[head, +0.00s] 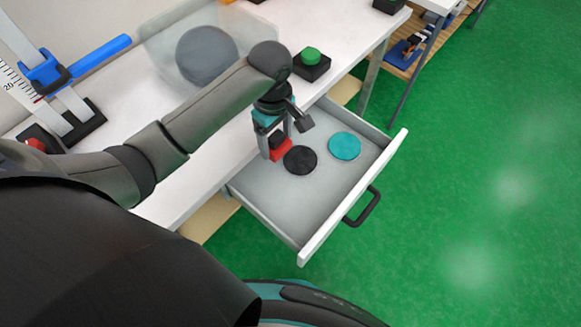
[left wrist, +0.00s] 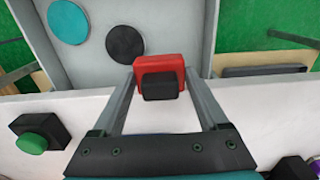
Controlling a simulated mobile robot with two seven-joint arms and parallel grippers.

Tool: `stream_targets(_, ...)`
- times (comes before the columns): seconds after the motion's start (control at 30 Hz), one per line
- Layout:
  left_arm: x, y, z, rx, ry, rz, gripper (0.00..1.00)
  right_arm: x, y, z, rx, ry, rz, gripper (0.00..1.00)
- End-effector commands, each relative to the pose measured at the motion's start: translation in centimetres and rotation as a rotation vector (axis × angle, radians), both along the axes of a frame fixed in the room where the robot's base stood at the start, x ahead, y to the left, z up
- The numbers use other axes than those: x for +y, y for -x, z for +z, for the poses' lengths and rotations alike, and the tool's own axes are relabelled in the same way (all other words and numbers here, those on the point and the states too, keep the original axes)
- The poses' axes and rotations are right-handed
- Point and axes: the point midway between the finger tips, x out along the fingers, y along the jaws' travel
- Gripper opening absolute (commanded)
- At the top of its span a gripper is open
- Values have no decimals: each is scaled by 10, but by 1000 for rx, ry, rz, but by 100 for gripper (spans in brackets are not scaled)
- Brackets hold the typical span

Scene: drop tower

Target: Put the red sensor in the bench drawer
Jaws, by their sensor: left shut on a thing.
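The red sensor (head: 281,150), a red block with a black part, is between the fingers of my left gripper (head: 276,146). My left gripper is shut on it and holds it over the inner left part of the open bench drawer (head: 305,205). The sensor also shows in the left wrist view (left wrist: 160,64), between the two fingertips. The drawer is grey-white and pulled out from the bench. How high the sensor hangs above the drawer floor is hard to tell. My right gripper is not in view.
A black disc (head: 300,160) and a teal disc (head: 344,146) lie in the drawer; its front left floor is clear. A green button on a black box (head: 311,62) stands on the white bench top (head: 205,165).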

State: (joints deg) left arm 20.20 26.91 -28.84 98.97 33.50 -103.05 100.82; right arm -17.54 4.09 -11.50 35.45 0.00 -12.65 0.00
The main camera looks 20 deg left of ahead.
Motion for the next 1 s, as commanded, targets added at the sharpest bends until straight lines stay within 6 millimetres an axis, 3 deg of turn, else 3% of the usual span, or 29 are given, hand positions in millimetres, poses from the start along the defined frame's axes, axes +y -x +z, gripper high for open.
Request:
stream_targets(0.03,1,1,-20,4,-3,0,14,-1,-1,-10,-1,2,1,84)
stream_targets(0.1,1,1,-39,5,-4,-1,14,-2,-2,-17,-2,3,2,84)
stream_targets(0.4,0,1,-112,2,-2,-3,14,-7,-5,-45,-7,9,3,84)
stream_targets(0.67,0,0,-132,0,-1,-5,14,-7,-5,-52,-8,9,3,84)
stream_targets(0.9,0,0,-167,1,-1,-5,14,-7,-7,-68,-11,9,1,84)
stream_targets(1.0,0,0,-172,-1,-2,-6,14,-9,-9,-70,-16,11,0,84)
